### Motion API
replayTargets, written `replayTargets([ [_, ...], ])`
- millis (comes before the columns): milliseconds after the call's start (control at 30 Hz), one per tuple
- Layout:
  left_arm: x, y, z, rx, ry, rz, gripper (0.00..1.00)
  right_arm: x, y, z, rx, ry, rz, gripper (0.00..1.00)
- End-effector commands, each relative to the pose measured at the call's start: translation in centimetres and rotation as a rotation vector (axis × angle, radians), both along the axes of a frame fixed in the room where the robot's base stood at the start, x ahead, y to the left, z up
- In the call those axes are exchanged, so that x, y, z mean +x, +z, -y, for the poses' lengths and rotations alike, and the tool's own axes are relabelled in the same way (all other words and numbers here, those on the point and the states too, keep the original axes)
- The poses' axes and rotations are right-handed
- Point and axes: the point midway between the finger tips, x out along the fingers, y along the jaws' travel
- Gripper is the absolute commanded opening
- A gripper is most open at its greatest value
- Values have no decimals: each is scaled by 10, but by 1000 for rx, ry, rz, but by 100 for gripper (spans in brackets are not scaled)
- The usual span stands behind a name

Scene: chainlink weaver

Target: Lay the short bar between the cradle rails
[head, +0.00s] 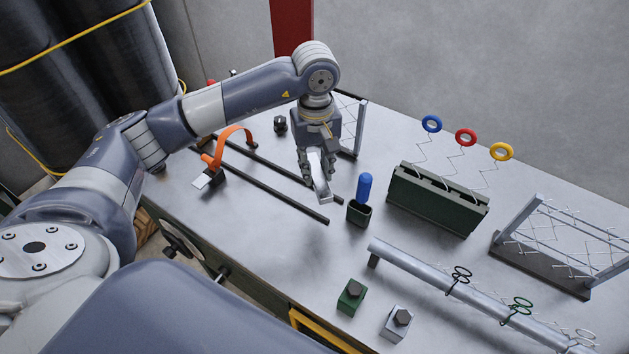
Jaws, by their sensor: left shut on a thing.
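My left gripper (316,174) is shut on a short, pale metal bar (321,189), which points down and toward the front. Two dark, parallel rails lie on the table, a near rail (285,197) and a far rail (275,164), with a bare strip between them. The gripper and the bar are over the right-hand part of the rails and hide part of the far one. I cannot tell whether the bar touches a rail or the table. My right gripper is not in view.
A blue-handled tool (365,187) stands in a small dark holder (359,213) just right of the bar. A green rack (436,203), a long grey tube (425,268) and a wire frame (545,262) fill the right.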

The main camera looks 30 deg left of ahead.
Motion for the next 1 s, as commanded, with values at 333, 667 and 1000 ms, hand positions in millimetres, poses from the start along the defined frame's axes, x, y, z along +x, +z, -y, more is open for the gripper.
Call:
replayTargets([
  [333, 34, -51, -87, 2, 644, -10, 0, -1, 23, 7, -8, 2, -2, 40],
  [667, 34, -68, -100, 3, 729, -6, 0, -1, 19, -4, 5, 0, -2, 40],
  [1000, 34, -100, -100, 4, 726, -8, 0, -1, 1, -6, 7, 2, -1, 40],
])
